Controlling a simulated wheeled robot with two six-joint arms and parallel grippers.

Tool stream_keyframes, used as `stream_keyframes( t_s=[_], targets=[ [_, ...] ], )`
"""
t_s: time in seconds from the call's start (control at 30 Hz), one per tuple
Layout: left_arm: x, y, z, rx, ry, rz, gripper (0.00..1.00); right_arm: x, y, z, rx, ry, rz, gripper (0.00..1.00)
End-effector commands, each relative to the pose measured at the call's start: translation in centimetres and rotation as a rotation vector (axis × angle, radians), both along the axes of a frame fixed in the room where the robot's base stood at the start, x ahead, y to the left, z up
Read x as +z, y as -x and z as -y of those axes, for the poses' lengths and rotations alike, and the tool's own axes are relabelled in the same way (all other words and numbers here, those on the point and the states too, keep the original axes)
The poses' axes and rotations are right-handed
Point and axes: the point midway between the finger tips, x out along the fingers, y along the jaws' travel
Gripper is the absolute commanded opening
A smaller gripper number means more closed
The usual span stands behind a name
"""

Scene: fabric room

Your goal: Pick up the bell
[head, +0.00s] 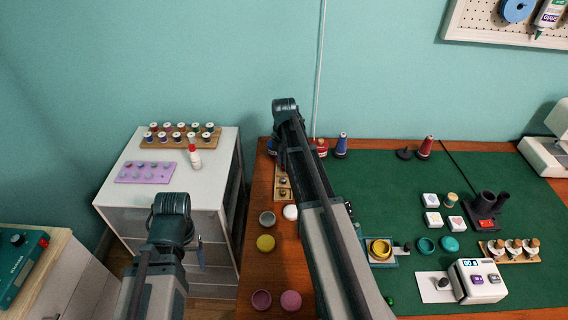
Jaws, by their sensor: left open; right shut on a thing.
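My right arm reaches up across the middle of the head view and bends down at its far end. My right gripper (281,152) is over the left edge of the wooden desk, beside a small wooden tray (283,171). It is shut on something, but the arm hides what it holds. I cannot pick out the bell for certain; small metallic pieces (283,182) on the tray are too small to tell. My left gripper (172,228) is open in front of the white cabinet, with its fingertips mostly hidden by its own wrist.
The white cabinet (120,198) holds a rack of thread spools (180,139), a red-and-white bottle (194,155) and a purple tray (146,172). On the desk, a green mat (400,185) carries stamps, rings and a white device (478,281). Round pots (265,243) line the desk's left side.

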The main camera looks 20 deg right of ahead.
Motion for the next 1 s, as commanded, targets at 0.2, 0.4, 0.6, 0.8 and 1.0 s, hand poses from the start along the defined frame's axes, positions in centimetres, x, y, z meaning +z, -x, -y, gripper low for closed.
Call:
stream_keyframes(
  t_s=[0.2,0.4,0.6,0.8,1.0],
  targets=[
    [2.3,0.0,0.0,0.0,0.0,0.0,0.71,2.3,0.0,0.0,0.0,0.0,0.0,0.0],
    [3.0,0.0,0.0,0.0,0.0,0.0,0.71,3.0,3.2,-0.6,0.0,0.0,0.0,0.0],
    [3.5,0.0,0.0,0.001,0.0,0.0,0.71,3.5,8.6,-1.7,-0.001,0.0,0.0,0.0],
    [3.9,0.0,0.0,0.0,0.0,0.0,0.71,3.9,13.3,-2.6,-0.001,0.0,0.0,0.0],
    [4.1,0.0,0.0,0.001,0.0,0.0,0.71,4.1,15.5,-3.0,-0.001,0.0,0.0,0.0]
  ],
)
